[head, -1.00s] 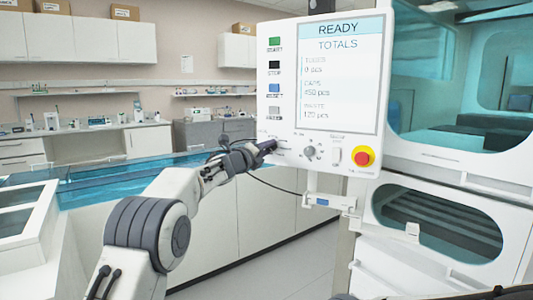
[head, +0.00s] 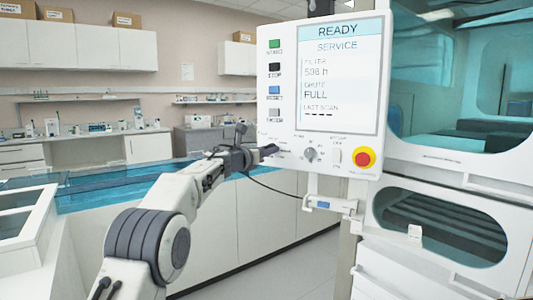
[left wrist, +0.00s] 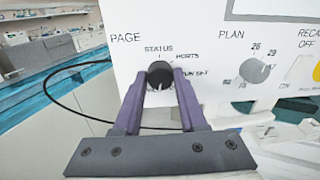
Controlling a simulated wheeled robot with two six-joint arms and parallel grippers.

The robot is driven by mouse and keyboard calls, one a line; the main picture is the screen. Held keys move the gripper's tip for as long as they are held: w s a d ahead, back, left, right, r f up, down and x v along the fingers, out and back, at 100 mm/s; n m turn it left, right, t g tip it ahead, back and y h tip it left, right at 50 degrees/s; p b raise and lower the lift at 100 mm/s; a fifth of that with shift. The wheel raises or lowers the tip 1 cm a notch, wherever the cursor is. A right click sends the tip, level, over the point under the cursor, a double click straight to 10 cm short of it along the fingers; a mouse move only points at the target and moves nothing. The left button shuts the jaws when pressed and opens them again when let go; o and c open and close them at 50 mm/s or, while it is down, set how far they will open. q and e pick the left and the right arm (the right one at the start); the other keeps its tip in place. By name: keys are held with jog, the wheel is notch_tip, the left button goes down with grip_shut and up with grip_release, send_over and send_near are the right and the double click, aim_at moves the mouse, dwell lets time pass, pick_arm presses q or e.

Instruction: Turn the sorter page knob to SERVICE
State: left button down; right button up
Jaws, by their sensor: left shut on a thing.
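The sorter panel (head: 287,130) is a white upright box. Its screen (head: 338,75) reads READY and SERVICE, with filter, chute and last scan lines. The page knob (left wrist: 160,73) is dark and round, at the panel's lower left below the PAGE label. STATUS and PORTS are printed around it; other marks are partly hidden. My left gripper (head: 268,150) is shut on the page knob, with a finger on each side of it in the left wrist view (left wrist: 161,88). My right gripper is not in view.
The plan knob (left wrist: 254,71) is just right of the page knob. A red emergency button (head: 365,157) and coloured buttons (head: 275,67) sit on the same panel. A black cable (head: 275,187) hangs below my left gripper. A cabinet with teal windows stands at right.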

pick_arm(q)
jog(key=shift+d+f+m, duration=0.1)
jog(key=shift+f+m, duration=0.05)
jog(key=shift+m, duration=0.95)
jog(key=shift+c, duration=2.3)
grip_release()
